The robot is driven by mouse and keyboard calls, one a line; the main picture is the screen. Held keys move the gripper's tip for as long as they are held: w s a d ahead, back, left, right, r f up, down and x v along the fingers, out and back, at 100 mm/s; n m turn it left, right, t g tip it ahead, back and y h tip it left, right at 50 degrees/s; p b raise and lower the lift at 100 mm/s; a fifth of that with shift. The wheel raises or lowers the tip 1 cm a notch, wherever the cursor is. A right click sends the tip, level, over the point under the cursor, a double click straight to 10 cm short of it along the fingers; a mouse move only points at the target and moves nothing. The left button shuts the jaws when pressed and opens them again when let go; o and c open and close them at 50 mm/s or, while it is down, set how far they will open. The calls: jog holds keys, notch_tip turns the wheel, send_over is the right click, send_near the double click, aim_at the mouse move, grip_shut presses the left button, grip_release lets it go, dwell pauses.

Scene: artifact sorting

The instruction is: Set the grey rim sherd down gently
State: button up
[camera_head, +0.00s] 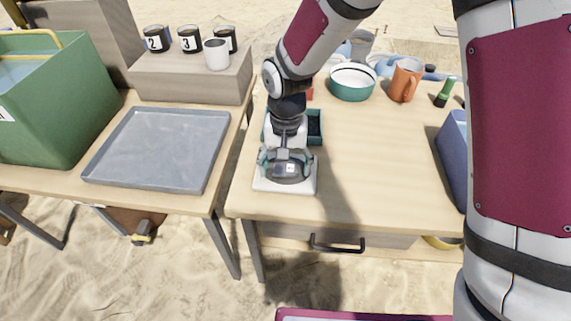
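My gripper (286,178) points down at the front left of the right-hand table, low over a white square pad (284,188). Its teal fingers straddle a dark grey rounded shape. I cannot tell whether that shape is the grey rim sherd or part of my gripper, or whether the fingers are closed on it. The fingertips and any contact with the pad are hidden. I cannot make out the sherd for certain anywhere else.
A dark tray (315,127) with a teal edge stands just behind my gripper. A teal-and-white bowl (351,84), an orange mug (405,80) and a green marker (445,93) stand behind. A grey tray (158,145) and green crate (55,105) occupy the left table. The right table's middle is clear.

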aim_at(286, 171)
notch_tip(286, 171, up, 12)
jog(key=p, duration=0.2)
jog(key=shift+r+p, duration=0.15)
jog(key=shift+p, duration=0.25)
jog(key=shift+d, duration=0.1)
